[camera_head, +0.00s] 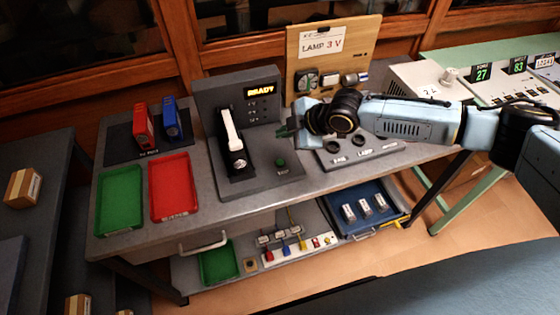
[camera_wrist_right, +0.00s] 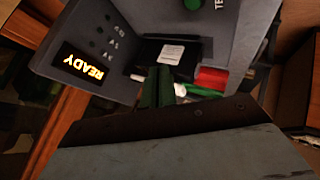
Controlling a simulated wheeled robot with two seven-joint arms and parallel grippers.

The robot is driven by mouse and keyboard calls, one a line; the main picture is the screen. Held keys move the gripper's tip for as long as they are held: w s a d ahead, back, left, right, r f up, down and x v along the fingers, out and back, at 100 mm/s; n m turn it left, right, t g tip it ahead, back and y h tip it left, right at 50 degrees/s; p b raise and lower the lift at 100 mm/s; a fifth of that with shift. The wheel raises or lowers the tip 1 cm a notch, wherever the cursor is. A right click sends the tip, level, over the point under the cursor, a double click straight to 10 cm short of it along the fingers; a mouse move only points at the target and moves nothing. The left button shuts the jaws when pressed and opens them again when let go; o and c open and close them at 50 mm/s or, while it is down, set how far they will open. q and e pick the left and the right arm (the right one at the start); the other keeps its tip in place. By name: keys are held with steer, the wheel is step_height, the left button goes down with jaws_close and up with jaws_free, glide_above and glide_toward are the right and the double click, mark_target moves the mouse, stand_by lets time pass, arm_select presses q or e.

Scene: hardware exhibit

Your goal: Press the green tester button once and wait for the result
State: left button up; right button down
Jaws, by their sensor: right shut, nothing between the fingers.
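The grey tester (camera_head: 262,180) stands on the table, and its lit display (camera_head: 261,91) reads READY. The display also shows in the right wrist view (camera_wrist_right: 84,67). The green button (camera_head: 280,162) is on the tester's base, right of the white lever (camera_head: 232,130). A green round part at the top edge of the right wrist view appears to be the button (camera_wrist_right: 193,4). My right gripper (camera_head: 284,131) is shut and empty, above and behind the button in the head view, apart from it. Its fingertips (camera_wrist_right: 158,72) show in the wrist view. My left gripper is not in view.
A green tray (camera_head: 120,200) and a red tray (camera_head: 173,187) lie left of the tester. Red (camera_head: 142,128) and blue (camera_head: 171,120) items stand behind them. The lamp board (camera_head: 330,45) stands behind my right arm. A lower shelf holds a blue tray (camera_head: 345,226).

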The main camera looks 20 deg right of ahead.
steer(key=b, duration=0.7)
glide_above(280, 162)
steer(key=f, duration=0.5)
steer(key=d+f, duration=0.1)
steer(key=f, duration=0.1)
steer(key=shift+s+f, duration=0.3)
steer(key=shift+f, duration=0.5)
steer(key=shift+f, duration=0.15)
stand_by(0.5)
steer(key=shift+f, duration=0.3)
steer(key=shift+f+b, duration=0.3)
steer(key=shift+f, duration=0.1)
stand_by(0.8)
steer(key=shift+r+p, duration=0.85)
steer(key=shift+r, duration=0.1)
